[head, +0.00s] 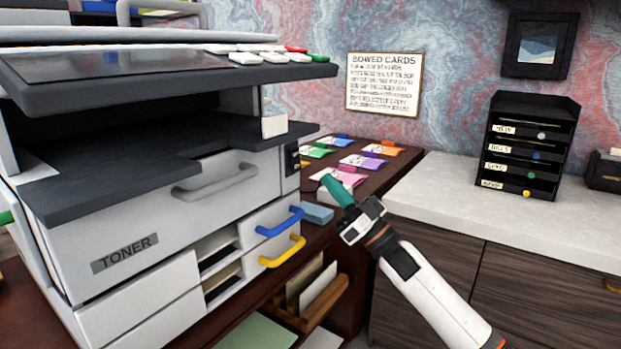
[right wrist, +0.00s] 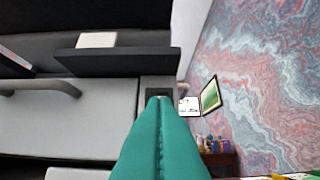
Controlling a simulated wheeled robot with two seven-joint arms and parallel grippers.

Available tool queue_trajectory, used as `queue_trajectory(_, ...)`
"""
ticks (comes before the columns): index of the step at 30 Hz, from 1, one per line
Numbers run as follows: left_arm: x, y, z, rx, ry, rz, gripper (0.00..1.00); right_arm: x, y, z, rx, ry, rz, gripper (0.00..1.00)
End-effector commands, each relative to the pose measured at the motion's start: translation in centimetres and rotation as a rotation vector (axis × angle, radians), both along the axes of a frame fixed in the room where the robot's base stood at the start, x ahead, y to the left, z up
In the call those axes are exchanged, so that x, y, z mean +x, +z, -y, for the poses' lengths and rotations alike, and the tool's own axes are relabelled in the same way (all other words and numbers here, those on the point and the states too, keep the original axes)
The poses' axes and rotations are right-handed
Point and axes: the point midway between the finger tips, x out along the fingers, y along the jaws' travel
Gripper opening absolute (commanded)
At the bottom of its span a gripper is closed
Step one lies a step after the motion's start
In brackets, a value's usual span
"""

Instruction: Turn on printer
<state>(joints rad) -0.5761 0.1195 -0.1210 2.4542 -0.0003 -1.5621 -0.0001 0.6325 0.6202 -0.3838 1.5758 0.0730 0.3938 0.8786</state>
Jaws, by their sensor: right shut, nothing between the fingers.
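The big grey printer (head: 130,215) fills the left of the head view, with a TONER label on its front and a control panel (head: 150,62) with white, red and green keys on top. A small black switch plate (head: 293,158) sits at the right end of its front. My right gripper (head: 327,180) has teal fingers, shut and empty, to the right of the plate and slightly lower in the picture. In the right wrist view the shut fingers (right wrist: 160,102) point at a dark recessed plate (right wrist: 158,86); contact cannot be told.
Blue (head: 280,222) and yellow (head: 283,252) drawer handles stick out below the plate. Colored cards (head: 360,161) and a blue block (head: 317,213) lie on the dark desk. A pale counter (head: 440,195) with a black letter tray (head: 528,145) stands right.

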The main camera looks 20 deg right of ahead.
Motion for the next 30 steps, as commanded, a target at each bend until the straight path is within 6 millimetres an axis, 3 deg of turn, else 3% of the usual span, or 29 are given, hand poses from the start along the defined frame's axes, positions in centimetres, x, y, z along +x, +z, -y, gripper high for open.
queue_trajectory(3, -0.1, 0.0, 0.0, 0.000, 0.000, -0.003, 0.40, 1.5, 1.7, -1.2, 0.001, 0.000, 0.003, 0.00)
queue_trajectory(10, -0.2, 0.4, 0.0, -0.002, 0.001, 0.010, 0.40, 3.9, 0.8, -3.0, 0.001, 0.001, 0.000, 0.00)
queue_trajectory(26, -0.1, -0.4, 0.0, -0.002, 0.001, 0.009, 0.40, 4.6, 0.4, -3.6, 0.010, 0.000, 0.010, 0.00)
queue_trajectory(30, 1.4, -1.1, 0.4, -0.016, -0.007, 0.086, 0.40, 5.1, 0.3, -4.0, 0.047, 0.000, 0.060, 0.00)
